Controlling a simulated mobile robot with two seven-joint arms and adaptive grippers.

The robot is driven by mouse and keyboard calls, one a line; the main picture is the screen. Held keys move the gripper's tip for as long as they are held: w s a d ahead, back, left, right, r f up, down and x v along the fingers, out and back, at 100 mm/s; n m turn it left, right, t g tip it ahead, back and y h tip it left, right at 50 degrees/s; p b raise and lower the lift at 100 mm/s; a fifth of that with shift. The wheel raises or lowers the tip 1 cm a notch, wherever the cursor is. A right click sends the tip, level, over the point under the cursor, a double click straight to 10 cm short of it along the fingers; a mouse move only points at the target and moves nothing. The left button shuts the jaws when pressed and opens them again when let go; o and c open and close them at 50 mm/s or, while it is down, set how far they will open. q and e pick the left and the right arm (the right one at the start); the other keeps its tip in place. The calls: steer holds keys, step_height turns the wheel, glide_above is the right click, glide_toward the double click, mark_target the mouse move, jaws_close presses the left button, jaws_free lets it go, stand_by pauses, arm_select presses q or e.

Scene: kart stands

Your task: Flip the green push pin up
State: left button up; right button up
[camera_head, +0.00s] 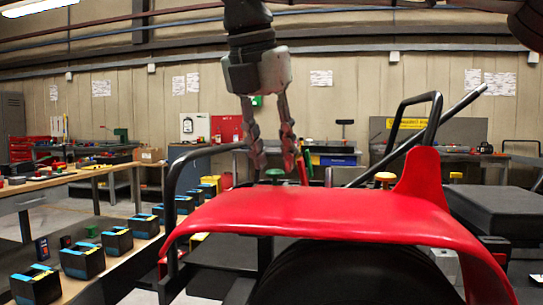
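The green push pin (275,173) has a flat round green cap and stands just behind the top edge of the red kart fender (330,215). Its lower part is hidden by the fender. Nothing is held. I cannot tell from this one view whether a finger touches the cap.
A black bar hoop (180,170) rises at the left and a bent black frame (415,125) at the right. A bench with several black-and-blue boxes (82,261) is at left.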

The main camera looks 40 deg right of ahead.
steer(key=v, duration=0.7)
steer(key=shift+r, duration=0.2)
steer(key=shift+a+f, duration=0.1)
steer(key=shift+a, duration=0.05)
stand_by(0.5)
